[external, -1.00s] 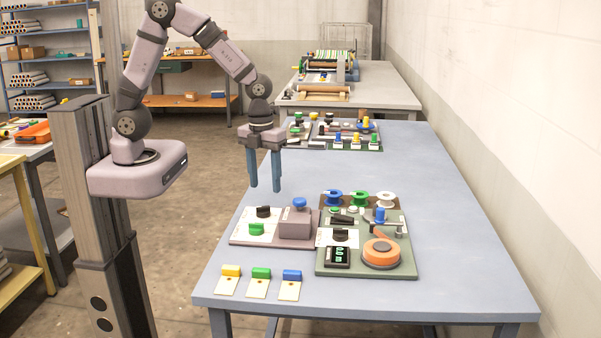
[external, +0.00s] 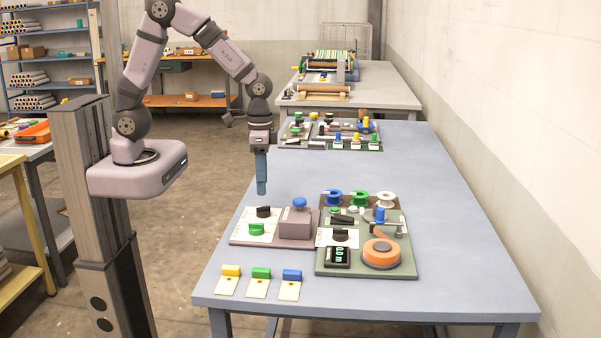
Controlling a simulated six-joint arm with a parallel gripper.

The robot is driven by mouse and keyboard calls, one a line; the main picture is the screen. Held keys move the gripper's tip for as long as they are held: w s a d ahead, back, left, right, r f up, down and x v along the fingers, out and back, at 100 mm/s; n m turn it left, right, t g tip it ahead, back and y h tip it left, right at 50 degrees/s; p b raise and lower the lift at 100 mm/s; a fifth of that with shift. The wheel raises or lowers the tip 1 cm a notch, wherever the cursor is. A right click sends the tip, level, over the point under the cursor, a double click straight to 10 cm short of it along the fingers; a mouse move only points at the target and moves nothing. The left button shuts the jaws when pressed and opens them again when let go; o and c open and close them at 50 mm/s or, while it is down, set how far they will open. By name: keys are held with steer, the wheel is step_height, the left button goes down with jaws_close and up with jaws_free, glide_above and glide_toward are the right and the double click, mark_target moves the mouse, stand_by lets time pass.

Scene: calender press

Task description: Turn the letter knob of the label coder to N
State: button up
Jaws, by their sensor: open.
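The mauve panel (external: 240,239) lies on the near part of the blue-grey table and looks like the label coder. It carries a black knob (external: 264,211) and a green knob (external: 256,229) on white dial plates, and a box with a blue button (external: 299,203). The dial letters are too small to read, and I cannot tell which knob is the letter knob. My gripper (external: 262,192) points down above the black knob, apart from it. Its fingers line up one behind the other in this view. It is open and empty.
A green panel (external: 367,269) stands close on the right, with spools (external: 359,198), another black knob (external: 340,234), a small display (external: 337,257) and an orange disc (external: 381,252). Several coloured tags (external: 258,281) lie in front.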

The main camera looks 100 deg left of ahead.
mark_target(263, 211)
steer(key=shift+n, duration=1.2)
steer(key=shift+f+p, duration=0.7)
steer(key=shift+f, duration=2.95)
steer(key=shift+c, duration=0.4)
steer(key=c, duration=1)
